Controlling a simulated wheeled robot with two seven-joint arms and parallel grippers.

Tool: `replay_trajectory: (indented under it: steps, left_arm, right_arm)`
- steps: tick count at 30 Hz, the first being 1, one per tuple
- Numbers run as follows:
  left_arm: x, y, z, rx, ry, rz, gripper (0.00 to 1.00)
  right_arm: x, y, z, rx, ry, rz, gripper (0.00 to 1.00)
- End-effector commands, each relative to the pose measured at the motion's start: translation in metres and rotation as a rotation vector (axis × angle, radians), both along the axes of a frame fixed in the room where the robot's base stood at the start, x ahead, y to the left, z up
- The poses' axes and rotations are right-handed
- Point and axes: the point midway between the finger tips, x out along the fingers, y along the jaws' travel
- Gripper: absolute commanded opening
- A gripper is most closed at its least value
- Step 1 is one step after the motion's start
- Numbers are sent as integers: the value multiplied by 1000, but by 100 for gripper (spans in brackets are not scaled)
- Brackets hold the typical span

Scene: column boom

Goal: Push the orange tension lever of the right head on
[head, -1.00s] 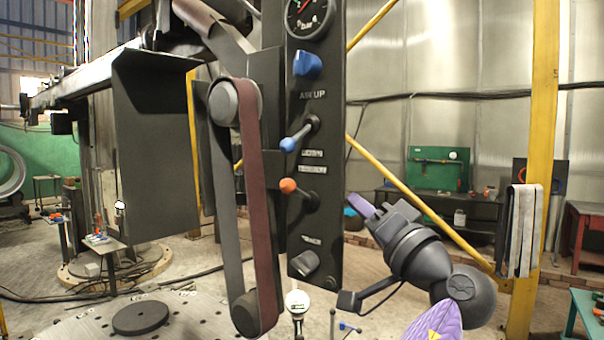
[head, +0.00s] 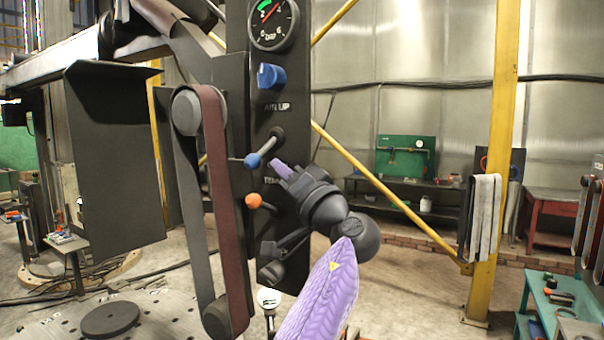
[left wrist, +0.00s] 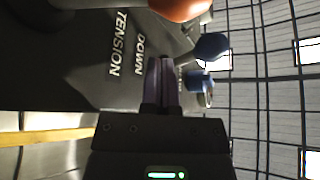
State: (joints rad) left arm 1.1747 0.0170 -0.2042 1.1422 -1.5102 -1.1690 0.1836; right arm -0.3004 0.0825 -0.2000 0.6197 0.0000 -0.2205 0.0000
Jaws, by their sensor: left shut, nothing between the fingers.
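The orange tension lever (head: 255,201) sticks out from the dark control panel (head: 286,92), its ball end pointing left in the head view. In the left wrist view its large orange ball (left wrist: 180,8) is at the top edge, beyond the fingertips, beside the words TENSION and DOWN. My left gripper (head: 279,166) is shut and empty in front of the panel. Its purple fingers (left wrist: 162,66) show no visible contact with the lever. In the head view the fingertips are above and right of the orange ball. My gripper covers part of the panel. My right gripper is not seen.
A blue-ended lever (head: 254,160) sits just above, close to my fingertips. A blue knob (head: 270,76) and a pressure gauge (head: 273,22) are higher up. A sanding belt (head: 226,215) runs left of the panel. Free room lies to the panel's right.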

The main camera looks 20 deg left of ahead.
Motion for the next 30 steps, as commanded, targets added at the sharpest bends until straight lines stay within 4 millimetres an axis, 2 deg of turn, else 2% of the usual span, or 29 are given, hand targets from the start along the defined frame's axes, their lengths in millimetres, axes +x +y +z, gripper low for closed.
replay_trajectory:
  steps: [1, 4, 9, 20, 30]
  left_arm:
    - [-3, 3, -4, -1, 2, 1, 0]
    - [-14, 6, -17, -1, 1, 0, 0]
    - [-22, 9, -29, 0, 1, 0, 0]
    - [-24, 10, -32, 0, 0, 0, 0]
    - [-27, 10, -38, -6, -62, -1, 0]
  right_arm:
    - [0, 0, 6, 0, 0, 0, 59]
    - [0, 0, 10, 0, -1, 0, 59]
    - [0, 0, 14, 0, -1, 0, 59]
    - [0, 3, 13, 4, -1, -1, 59]
    - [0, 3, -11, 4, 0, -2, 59]
